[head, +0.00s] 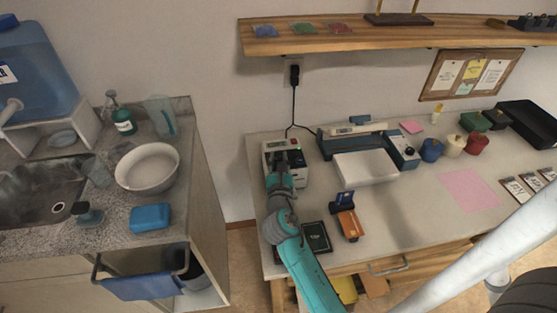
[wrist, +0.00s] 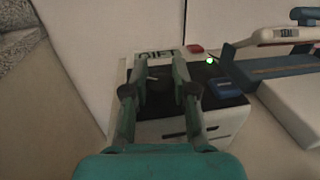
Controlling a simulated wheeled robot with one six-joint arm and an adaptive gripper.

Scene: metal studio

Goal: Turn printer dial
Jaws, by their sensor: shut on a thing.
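The printer (head: 301,178) is a small white box with a dark top, standing at the left end of the desk against the wall. In the wrist view the printer (wrist: 222,122) shows a lit green light (wrist: 209,60), a red button (wrist: 195,48), a blue piece on its top and a label that seems to read "GIFT". My gripper (wrist: 160,68) reaches over the printer's top from the front, shut on the dial (wrist: 158,76). The dial is dark and mostly hidden between the fingers, so its setting cannot be read. In the head view my gripper (head: 283,158) covers the dial.
A larger blue-and-white machine (head: 365,167) stands to the right of the printer. A black cord (head: 293,105) runs from the wall outlet down behind the printer. The sink counter is at left.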

